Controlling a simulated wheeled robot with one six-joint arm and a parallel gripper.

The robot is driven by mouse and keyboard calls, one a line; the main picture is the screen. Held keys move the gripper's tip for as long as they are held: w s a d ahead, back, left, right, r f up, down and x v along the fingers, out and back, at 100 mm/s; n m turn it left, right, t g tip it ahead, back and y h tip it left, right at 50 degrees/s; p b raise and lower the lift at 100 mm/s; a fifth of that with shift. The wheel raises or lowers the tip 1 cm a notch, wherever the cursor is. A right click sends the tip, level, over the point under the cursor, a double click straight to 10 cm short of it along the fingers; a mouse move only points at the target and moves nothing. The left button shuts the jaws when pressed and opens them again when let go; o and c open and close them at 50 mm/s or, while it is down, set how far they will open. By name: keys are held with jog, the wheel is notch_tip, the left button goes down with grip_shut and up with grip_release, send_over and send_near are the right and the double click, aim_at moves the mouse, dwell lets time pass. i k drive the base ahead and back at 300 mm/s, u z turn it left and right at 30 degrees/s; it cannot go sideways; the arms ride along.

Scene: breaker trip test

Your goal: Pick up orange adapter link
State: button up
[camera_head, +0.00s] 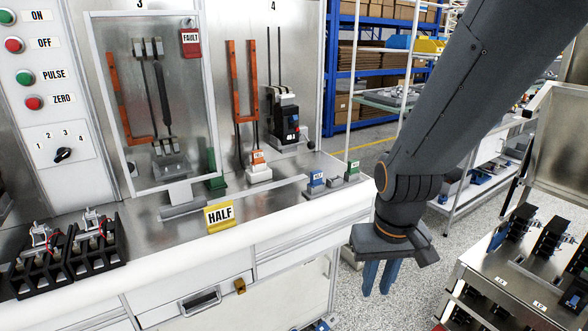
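A small orange block with a white label (258,157) sits on a pale base on the bench, below bay 4. It looks like the orange adapter link, though larger orange bars (236,80) also hang on the bay 4 panel above it. My gripper (378,292) has blue fingers pointing down. It is to the right of the bench and well apart from the orange block. The fingers look close together with a narrow gap, and nothing shows between them.
A clear-fronted bay 3 enclosure (160,90) is left of the orange block. A black breaker (284,122) stands behind it. A trolley (500,285) is at right.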

aim_at(257, 156)
jog(key=u, duration=0.25)
jog(key=k, duration=0.5)
jog(key=u, duration=1.25)
jog(key=i, duration=0.65)
jog(key=z, duration=0.6)
jog(key=i, duration=0.55)
jog(key=z, duration=0.7)
